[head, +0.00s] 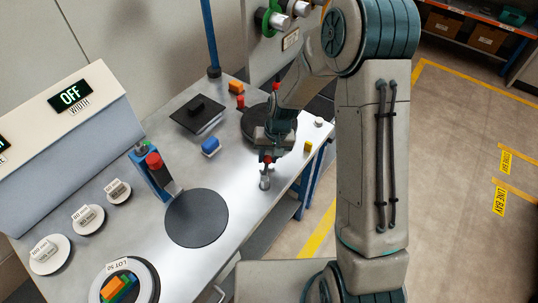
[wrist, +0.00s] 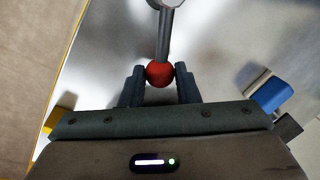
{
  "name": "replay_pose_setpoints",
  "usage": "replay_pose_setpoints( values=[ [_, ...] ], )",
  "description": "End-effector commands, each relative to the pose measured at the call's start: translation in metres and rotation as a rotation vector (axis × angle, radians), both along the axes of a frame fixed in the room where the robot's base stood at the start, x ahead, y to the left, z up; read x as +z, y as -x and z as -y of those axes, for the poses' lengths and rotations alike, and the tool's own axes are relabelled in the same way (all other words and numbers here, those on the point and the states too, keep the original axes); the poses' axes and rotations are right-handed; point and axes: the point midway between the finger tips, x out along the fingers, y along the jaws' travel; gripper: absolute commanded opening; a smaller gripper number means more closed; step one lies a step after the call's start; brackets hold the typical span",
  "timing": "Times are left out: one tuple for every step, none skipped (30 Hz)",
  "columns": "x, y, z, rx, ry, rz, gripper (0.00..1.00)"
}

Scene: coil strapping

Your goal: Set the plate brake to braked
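A small lever with a red ball knob (head: 266,159) stands on a grey metal base (head: 265,183) at the right edge of the steel bench; I take it to be the plate brake. No braked marking is readable on it. My gripper (wrist: 160,76) points down at the lever. In the wrist view its two fingertips sit against both sides of the red ball (wrist: 160,73), and the grey lever arm (wrist: 164,38) runs from the ball towards the top of the picture. In the head view my wrist partly covers the area above the knob.
A blue post with a red top (head: 153,161), a blue block (head: 210,146) and a yellow block (head: 308,146) stand nearby.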

Motion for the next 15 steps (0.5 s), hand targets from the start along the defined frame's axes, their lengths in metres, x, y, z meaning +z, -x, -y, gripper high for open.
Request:
replay_pose_setpoints(
  values=[
    [0.0001,0.0000,-0.0001,0.000,0.000,0.000,0.00],
    [0.0002,0.0000,-0.0001,0.000,0.000,0.000,0.00],
    [0.0001,0.0000,-0.0002,0.001,0.000,0.000,0.00],
    [0.0002,0.0000,-0.0003,0.002,0.000,-0.001,0.00],
    [0.0001,0.0000,-0.0004,0.003,0.000,0.000,0.00],
    [-0.0001,0.0000,-0.0007,0.007,0.000,-0.001,0.00],
    [-0.0001,0.0000,-0.0010,0.011,0.000,-0.001,0.00],
    [-0.0002,-0.0001,-0.0015,0.017,0.000,-0.001,0.00],
    [-0.0005,-0.0002,-0.0022,0.027,0.000,-0.001,0.00],
    [-0.0006,-0.0002,-0.0030,0.036,0.000,-0.001,0.00],
    [-0.0008,-0.0005,-0.0038,0.046,-0.001,-0.001,0.00],
    [-0.0009,-0.0008,-0.0051,0.063,-0.001,0.000,0.00],
    [-0.0011,-0.0010,-0.0063,0.077,-0.001,0.000,0.00],
    [-0.0012,-0.0013,-0.0076,0.094,-0.001,0.000,0.00],
    [-0.0014,-0.0014,-0.0095,0.120,-0.001,0.000,0.00]
  ],
)
